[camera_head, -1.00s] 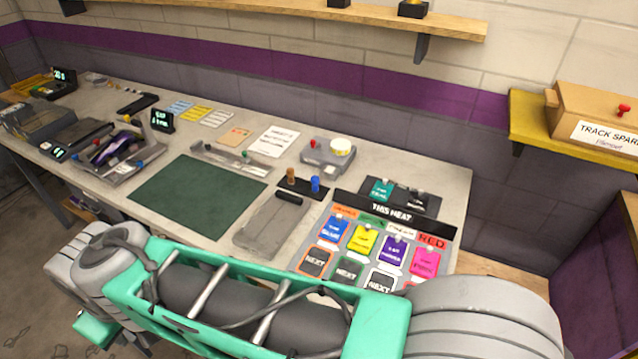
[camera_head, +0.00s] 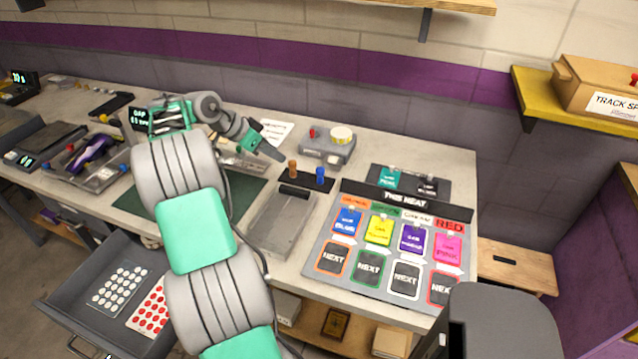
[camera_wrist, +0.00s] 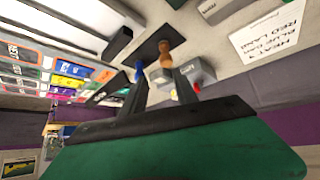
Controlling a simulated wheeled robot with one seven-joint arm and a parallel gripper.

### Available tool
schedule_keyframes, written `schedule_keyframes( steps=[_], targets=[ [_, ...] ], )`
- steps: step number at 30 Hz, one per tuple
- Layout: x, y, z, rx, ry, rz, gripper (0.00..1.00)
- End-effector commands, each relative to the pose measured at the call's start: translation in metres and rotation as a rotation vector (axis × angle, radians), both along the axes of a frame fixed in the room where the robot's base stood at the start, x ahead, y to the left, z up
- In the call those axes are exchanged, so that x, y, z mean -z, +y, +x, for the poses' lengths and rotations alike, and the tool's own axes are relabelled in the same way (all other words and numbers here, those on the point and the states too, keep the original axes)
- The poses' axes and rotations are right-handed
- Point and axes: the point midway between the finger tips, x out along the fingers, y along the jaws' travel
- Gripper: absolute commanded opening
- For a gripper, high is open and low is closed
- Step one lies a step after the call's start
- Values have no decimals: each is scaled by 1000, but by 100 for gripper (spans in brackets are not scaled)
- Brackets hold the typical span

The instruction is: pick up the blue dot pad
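I cannot make out a blue dot pad in either view. An open drawer (camera_head: 64,314) below the table in the head view holds a sheet of white dots (camera_head: 120,288) and a sheet of red dots (camera_head: 151,310). My arm hides the drawer's right part. My gripper (camera_head: 266,143) is above the table, near the brown peg (camera_head: 293,169) and blue peg (camera_head: 320,176). In the wrist view, the fingers of my gripper (camera_wrist: 160,78) are apart with nothing held between them. The brown peg (camera_wrist: 165,52) and blue peg (camera_wrist: 139,72) show beyond the fingertips.
A dark green mat (camera_head: 245,188) lies partly under my arm. A grey tray (camera_head: 281,225) and the heat board (camera_head: 318,245) with coloured cards are to the right. A grey device (camera_head: 326,149) stands behind the pegs. A lower shelf (camera_head: 357,340) holds small boxes.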

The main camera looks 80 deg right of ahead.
Motion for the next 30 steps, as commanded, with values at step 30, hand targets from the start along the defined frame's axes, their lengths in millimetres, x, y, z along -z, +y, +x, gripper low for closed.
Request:
schedule_keyframes(
  steps=[30],
  targets=[
    [98, -60, -140, 343, 33, -93, 32]
  ],
)
